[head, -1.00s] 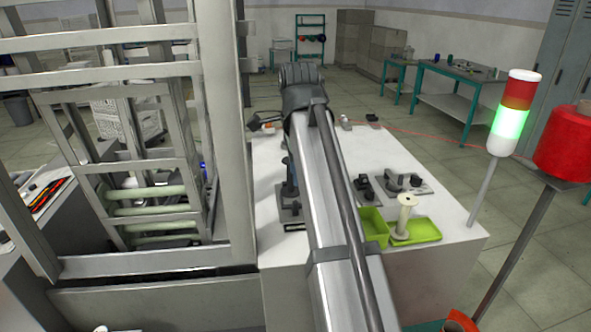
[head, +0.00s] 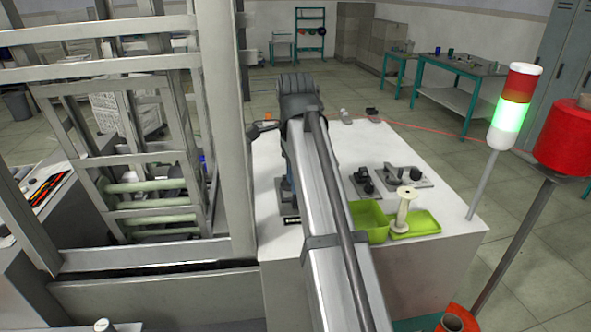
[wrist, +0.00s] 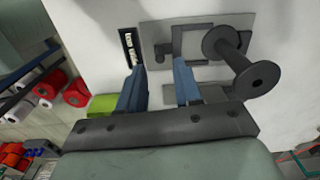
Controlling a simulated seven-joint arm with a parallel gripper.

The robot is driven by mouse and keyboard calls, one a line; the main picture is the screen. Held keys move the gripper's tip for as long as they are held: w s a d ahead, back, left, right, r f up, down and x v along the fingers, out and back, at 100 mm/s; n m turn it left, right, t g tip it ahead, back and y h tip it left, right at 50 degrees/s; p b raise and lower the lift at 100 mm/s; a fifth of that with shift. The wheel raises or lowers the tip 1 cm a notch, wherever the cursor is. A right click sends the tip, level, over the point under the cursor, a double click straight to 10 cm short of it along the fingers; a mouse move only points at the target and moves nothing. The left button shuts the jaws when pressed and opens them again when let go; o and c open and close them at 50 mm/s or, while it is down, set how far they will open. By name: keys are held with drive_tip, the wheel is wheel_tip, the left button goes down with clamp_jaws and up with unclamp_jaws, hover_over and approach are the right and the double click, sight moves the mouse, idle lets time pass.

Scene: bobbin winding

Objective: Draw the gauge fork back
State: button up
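In the wrist view a grey plate (wrist: 155,50) carries a dark angular bracket (wrist: 178,35), which looks like the gauge fork, though I cannot be sure. A dark double-flanged spool shape (wrist: 240,62) stands at the right of the plate. My gripper (wrist: 159,68) has two blue fingers, apart, with a clear gap and nothing visible between them. The fingertips overlap the plate's near edge in the picture; I cannot tell whether they touch anything.
On the white table (head: 440,222) stand a green bin (head: 368,222), a green tray (head: 425,226) by a cream bobbin (head: 405,205), and dark fixtures (head: 402,175). A metal frame (head: 222,130) rises close on the left.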

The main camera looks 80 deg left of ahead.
drive_tip(key=shift+f, duration=1.95)
drive_tip(key=shift+r, duration=0.1)
drive_tip(key=shift+c, duration=0.3)
drive_tip(key=c, duration=0.5)
drive_tip(key=shift+s+d, duration=0.1)
drive_tip(key=shift+d, duration=0.75)
drive_tip(key=o, duration=0.6)
wheel_tip(320, 180, up, 7)
idle(0.4)
